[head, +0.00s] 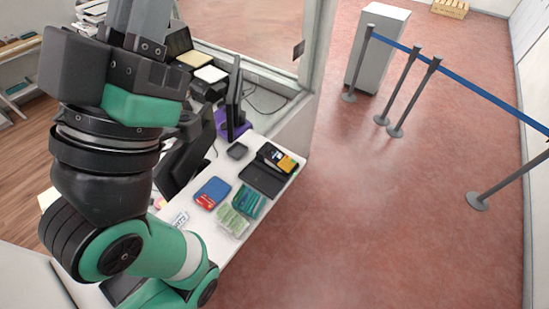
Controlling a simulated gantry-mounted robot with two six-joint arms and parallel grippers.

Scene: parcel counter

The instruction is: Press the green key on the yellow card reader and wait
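A small black device with a yellow-orange face (281,160) lies at the far right end of the white counter. It may be the yellow card reader, but it is too small to be sure, and I cannot make out a green key. My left gripper (145,20) is raised at the upper left, well to the left of this device and partly cut off by the top edge. Whether its fingers are open or shut is unclear. I see nothing held in it. My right gripper is not in view.
The white counter (226,247) bears a blue-and-red item (212,193), a clear box of green pieces (233,221), a teal tray (249,201), a black pad (262,180) and a monitor (234,100). Open red floor (370,220) lies to the right.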

